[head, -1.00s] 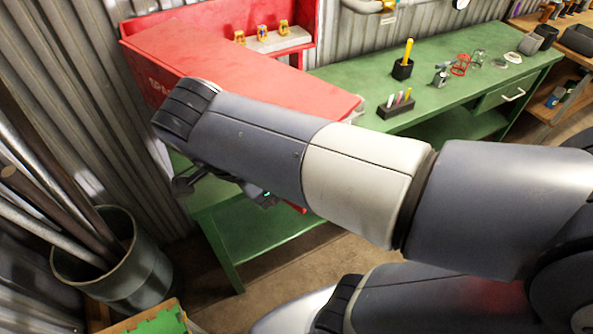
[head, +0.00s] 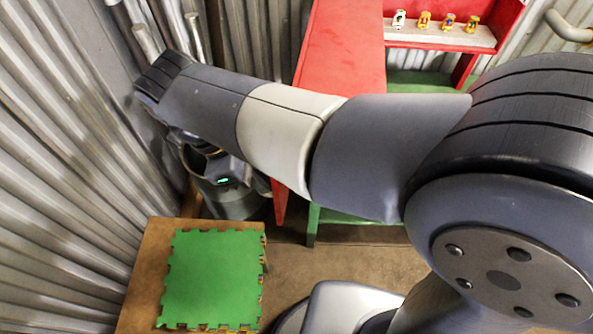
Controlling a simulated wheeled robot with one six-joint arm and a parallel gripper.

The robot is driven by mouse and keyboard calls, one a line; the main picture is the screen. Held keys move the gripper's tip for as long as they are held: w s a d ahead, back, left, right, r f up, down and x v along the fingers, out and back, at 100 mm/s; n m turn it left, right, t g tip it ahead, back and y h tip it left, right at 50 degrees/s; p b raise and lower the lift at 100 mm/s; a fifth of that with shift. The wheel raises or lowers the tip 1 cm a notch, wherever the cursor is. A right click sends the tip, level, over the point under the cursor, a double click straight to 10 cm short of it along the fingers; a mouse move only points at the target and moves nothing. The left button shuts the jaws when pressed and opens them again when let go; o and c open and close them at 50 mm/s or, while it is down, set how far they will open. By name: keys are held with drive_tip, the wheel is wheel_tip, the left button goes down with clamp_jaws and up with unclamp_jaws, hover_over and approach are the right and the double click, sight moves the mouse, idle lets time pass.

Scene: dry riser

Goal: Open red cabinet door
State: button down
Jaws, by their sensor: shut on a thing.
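The red cabinet (head: 440,36) stands on the green workbench at the top. A shelf with small figures shows inside it. A broad red panel (head: 340,50), which looks like its door, runs toward me and passes behind my arm. A narrow red edge (head: 280,203) shows again below the arm. My gripper (head: 245,182) is mostly covered by my arm; only part of its body with a small green light shows, close to that red edge. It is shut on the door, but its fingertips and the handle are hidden.
A bin with metal pipes (head: 232,198) stands behind my wrist by the corrugated wall (head: 60,170). A wooden surface with a green foam mat (head: 212,278) is at lower left. The green workbench (head: 350,217) is partly covered. Brown floor (head: 340,256) shows below it.

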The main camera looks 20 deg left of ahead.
drive_tip(key=shift+a, duration=1.7)
drive_tip(key=c, duration=1.5)
unclamp_jaws()
drive_tip(key=shift+r, duration=0.1)
drive_tip(key=v, duration=1)
drive_tip(key=shift+s+a+r+p, duration=0.1)
drive_tip(key=shift+s+r+p, duration=0.05)
drive_tip(key=shift+r+p, duration=0.2)
drive_tip(key=shift+f, duration=0.2)
